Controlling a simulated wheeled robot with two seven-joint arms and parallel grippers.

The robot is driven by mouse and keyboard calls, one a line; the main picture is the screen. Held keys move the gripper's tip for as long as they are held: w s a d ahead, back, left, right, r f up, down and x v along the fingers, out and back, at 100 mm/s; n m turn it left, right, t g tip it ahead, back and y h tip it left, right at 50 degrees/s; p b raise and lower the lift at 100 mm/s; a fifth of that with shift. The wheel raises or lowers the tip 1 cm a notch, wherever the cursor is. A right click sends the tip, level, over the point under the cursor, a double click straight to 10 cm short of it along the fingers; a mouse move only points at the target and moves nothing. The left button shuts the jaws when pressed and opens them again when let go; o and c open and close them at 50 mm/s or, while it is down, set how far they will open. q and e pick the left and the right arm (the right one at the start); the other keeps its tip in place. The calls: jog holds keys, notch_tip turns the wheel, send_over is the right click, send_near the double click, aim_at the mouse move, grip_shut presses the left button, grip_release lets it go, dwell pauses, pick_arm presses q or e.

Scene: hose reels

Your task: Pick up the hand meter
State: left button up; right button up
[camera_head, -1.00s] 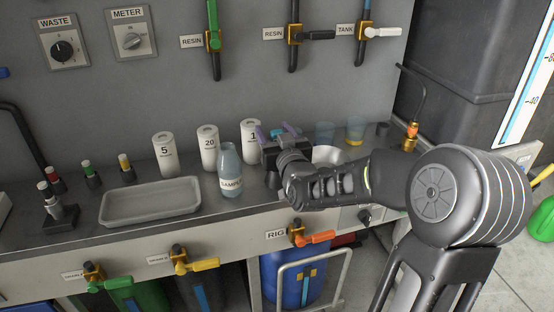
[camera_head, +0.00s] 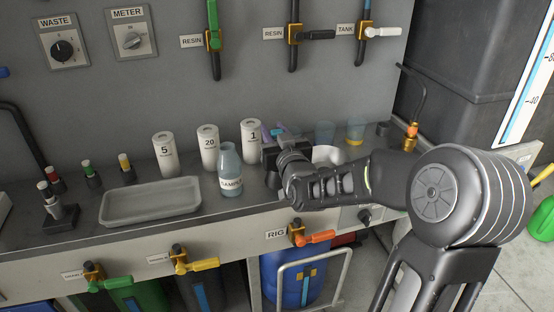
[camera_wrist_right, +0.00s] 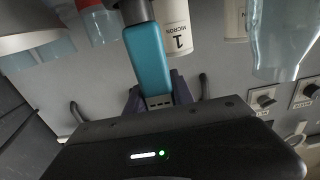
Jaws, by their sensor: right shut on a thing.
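The hand meter (camera_wrist_right: 148,55) is a teal, slim body with a dark end and a pale metallic end, seen in the right wrist view. My right gripper (camera_wrist_right: 158,98) is shut on it, its purple fingers on either side near the pale end. In the head view the right gripper (camera_head: 276,133) is over the back of the counter, beside the white cartridge marked 1. There the meter is mostly hidden by the gripper and wrist, and I cannot tell whether it touches the counter. My left gripper is not in view.
The sample bottle (camera_head: 230,170) stands just left of the gripper, with white cartridges (camera_head: 208,147) behind. A white bowl (camera_head: 328,156) and clear cups (camera_head: 324,132) are to the right. A grey tray (camera_head: 150,216) lies left. Valve handles (camera_head: 318,237) stick out from the counter front.

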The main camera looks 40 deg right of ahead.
grip_shut()
jog(key=shift+r, duration=0.15)
notch_tip(320, 180, up, 10)
jog(key=p, duration=0.1)
jog(key=shift+p, duration=0.35)
dwell(0.7)
